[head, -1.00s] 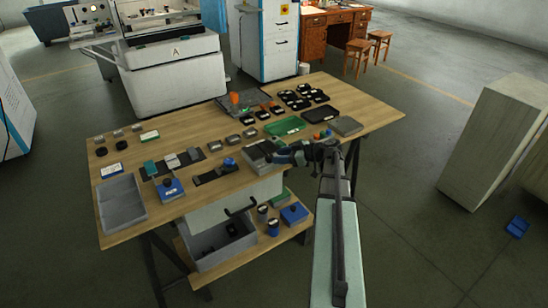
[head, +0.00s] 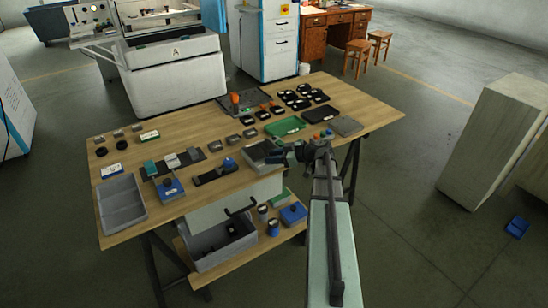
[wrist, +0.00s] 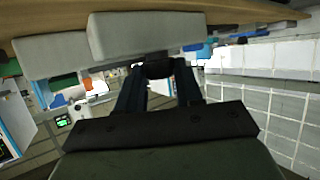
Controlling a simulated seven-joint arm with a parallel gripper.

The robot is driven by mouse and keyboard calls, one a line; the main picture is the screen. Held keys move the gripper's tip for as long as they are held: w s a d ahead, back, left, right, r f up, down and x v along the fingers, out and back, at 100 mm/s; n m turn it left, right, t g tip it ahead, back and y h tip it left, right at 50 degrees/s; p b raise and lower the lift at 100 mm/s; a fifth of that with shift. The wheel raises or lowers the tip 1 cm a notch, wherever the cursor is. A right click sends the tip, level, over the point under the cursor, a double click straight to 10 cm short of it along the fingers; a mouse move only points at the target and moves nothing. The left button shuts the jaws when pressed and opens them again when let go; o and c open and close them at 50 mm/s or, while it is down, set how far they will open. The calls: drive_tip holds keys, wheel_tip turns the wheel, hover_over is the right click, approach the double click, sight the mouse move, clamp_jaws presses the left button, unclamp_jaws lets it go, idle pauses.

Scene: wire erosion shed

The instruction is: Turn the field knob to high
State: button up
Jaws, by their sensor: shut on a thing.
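A grey box (head: 255,153) stands at the front edge of the wooden table, just left of my gripper (head: 281,153). In the wrist view my gripper (wrist: 158,72) has its two dark fingers closed on a small black knob (wrist: 158,67). The knob sits beside a pale grey block (wrist: 130,36). In the head view the gripper hides the knob, and I cannot read any setting mark or pointer on it.
The wooden table (head: 372,105) carries small parts, a green tray (head: 284,127), a black tray (head: 321,114) and a grey bin (head: 122,204). A lower shelf (head: 245,250) holds boxes. The floor to the right is mostly open.

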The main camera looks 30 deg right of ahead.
drive_tip(key=shift+c, duration=0.9)
drive_tip(key=shift+s+a+m, duration=0.1)
drive_tip(key=shift+m, duration=0.2)
drive_tip(key=shift+s+a+m+t+h, duration=0.15)
drive_tip(key=shift+m+t+h, duration=0.35)
drive_tip(key=shift+h, duration=0.3)
drive_tip(key=shift+s+a+m+t+h, duration=0.1)
drive_tip(key=shift+a+m+t+h, duration=0.15)
drive_tip(key=shift+m+t+h, duration=0.65)
drive_tip(key=m+h, duration=0.1)
drive_tip(key=h, duration=0.1)
drive_tip(key=m+h, duration=0.1)
drive_tip(key=m, duration=0.1)
drive_tip(key=shift+a+h, duration=0.2)
drive_tip(key=shift+h, duration=0.2)
drive_tip(key=shift+m+h, duration=1.4)
drive_tip(key=shift+h, duration=0.1)
drive_tip(key=shift+m+g+h, duration=0.3)
drive_tip(key=shift+m+h, duration=0.4)
drive_tip(key=shift+h, duration=0.1)
